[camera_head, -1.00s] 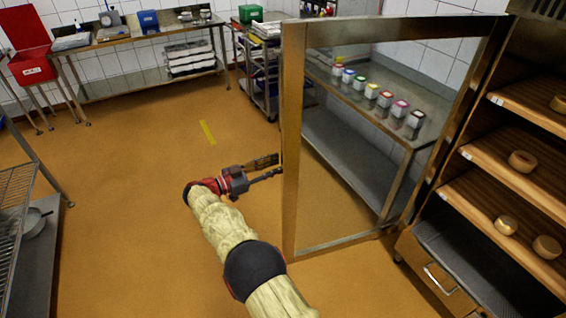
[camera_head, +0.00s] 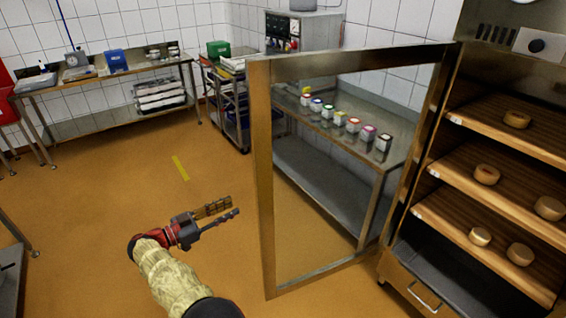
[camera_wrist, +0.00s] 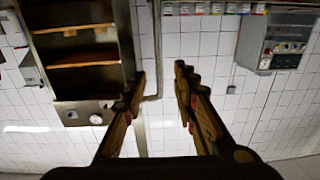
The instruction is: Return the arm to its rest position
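My gripper (camera_head: 224,214) is at the lower middle of the head view, at the end of my sleeved arm. It points right, toward the open glass door (camera_head: 262,180) of the cabinet, and appears apart from its frame. In the wrist view my gripper (camera_wrist: 160,82) shows two fingers spread wide with nothing between them. The wrist view looks toward a white tiled wall, and the picture is upside down.
The cabinet at the right has wooden shelves (camera_head: 450,212) with several round cheeses (camera_head: 487,174). A steel table (camera_head: 345,160) with several coloured-lid jars stands behind the door glass. A trolley (camera_head: 225,105) stands further back. The orange floor (camera_head: 100,225) left of my arm is clear.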

